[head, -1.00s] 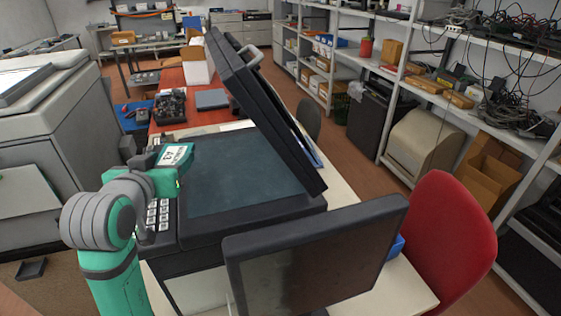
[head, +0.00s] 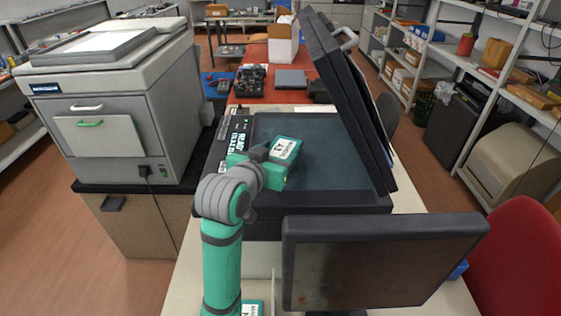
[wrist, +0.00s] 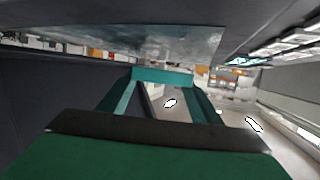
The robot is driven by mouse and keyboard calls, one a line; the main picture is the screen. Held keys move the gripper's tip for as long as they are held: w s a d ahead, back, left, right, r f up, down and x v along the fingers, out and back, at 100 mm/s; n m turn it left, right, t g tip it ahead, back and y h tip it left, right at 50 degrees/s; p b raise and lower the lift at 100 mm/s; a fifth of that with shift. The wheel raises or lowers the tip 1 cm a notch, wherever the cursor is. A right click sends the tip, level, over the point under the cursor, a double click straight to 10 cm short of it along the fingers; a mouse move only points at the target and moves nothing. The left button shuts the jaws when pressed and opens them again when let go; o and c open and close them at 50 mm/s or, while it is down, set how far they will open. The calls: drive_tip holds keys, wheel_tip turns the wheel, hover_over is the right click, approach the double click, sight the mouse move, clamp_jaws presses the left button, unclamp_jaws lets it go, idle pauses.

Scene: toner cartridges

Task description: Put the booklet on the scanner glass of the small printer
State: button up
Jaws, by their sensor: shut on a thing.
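The small printer (head: 300,218) stands in the middle of the head view with its dark lid (head: 350,100) raised. Its scanner glass (head: 335,160) is bare and dark teal. My gripper (head: 268,160) is over the left front part of the glass, beside the control panel. It is shut on the booklet (head: 288,146), a teal thing with a white printed label, which looks tilted. In the wrist view a teal edge (wrist: 162,76), likely the booklet, spans the fingertips, with the glass (wrist: 175,38) beyond. I cannot tell the gap between booklet and glass.
A dark monitor (head: 385,262) stands in front of the printer. A large grey copier (head: 120,100) is on the left. A red chair (head: 520,250) and shelves are on the right. The right and far parts of the glass are clear.

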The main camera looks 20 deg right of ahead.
drive_tip(key=shift+f, duration=1.6)
drive_tip(key=shift+f, duration=0.15)
drive_tip(key=o, duration=1.1)
drive_tip(key=shift+s+r, duration=0.1)
drive_tip(key=shift+r, duration=0.1)
drive_tip(key=v, duration=1.1)
drive_tip(key=shift+s+a+r, duration=0.15)
drive_tip(key=shift+s+a, duration=0.1)
drive_tip(key=shift+a, duration=0.05)
drive_tip(key=shift+a, duration=0.1)
